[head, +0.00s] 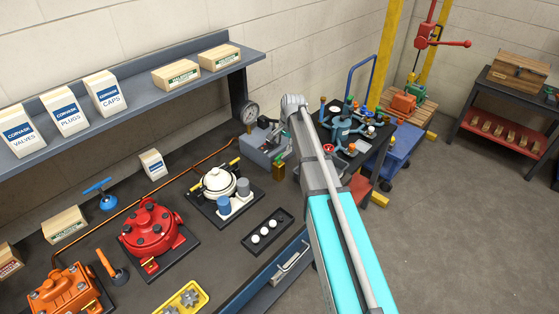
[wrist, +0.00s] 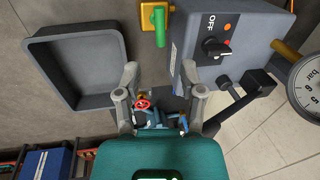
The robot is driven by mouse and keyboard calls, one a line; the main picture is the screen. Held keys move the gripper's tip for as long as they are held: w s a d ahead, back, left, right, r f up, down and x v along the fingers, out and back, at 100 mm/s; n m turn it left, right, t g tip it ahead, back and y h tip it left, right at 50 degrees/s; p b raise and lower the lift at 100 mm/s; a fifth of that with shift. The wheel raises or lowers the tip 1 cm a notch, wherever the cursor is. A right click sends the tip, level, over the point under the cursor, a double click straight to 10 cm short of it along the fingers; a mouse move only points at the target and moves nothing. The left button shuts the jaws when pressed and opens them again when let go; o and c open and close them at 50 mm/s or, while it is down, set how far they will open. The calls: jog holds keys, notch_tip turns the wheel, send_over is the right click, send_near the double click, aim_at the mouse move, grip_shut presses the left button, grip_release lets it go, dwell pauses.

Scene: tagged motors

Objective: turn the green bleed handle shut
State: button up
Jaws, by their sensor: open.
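The green bleed handle (wrist: 160,28) shows at the top of the wrist view, on a brass fitting (wrist: 148,14) beside a grey box. It is a short green lever, pointing down in the picture. My gripper (wrist: 160,76) is open and empty. Its two fingers stand apart, and the handle lies beyond their tips, near the line between them, with a visible gap. A brass part (head: 278,170) shows below the grey box (head: 268,146) there.
The grey box (wrist: 235,40) has a black switch marked OFF. A pressure gauge (wrist: 306,84) is at the right, and a grey tray (wrist: 78,66) is at the left. In the head view, red (head: 152,232) and white (head: 218,184) motors stand on the bench; a loaded cart stands right of my arm.

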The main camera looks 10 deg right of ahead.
aim_at(281, 155)
jog(key=shift+w+a+f+b, duration=0.15)
jog(key=shift+w+f+b, duration=0.05)
jog(key=shift+f+b, duration=0.95)
jog(key=shift+w+a+f+b, duration=0.15)
jog(key=shift+f+b, duration=0.95)
jog(key=shift+f, duration=0.2)
jog(key=shift+w+a+f+b, duration=0.15)
jog(key=shift+w+f+b, duration=0.05)
jog(key=shift+f+b, duration=0.95)
jog(key=shift+f, duration=0.1)
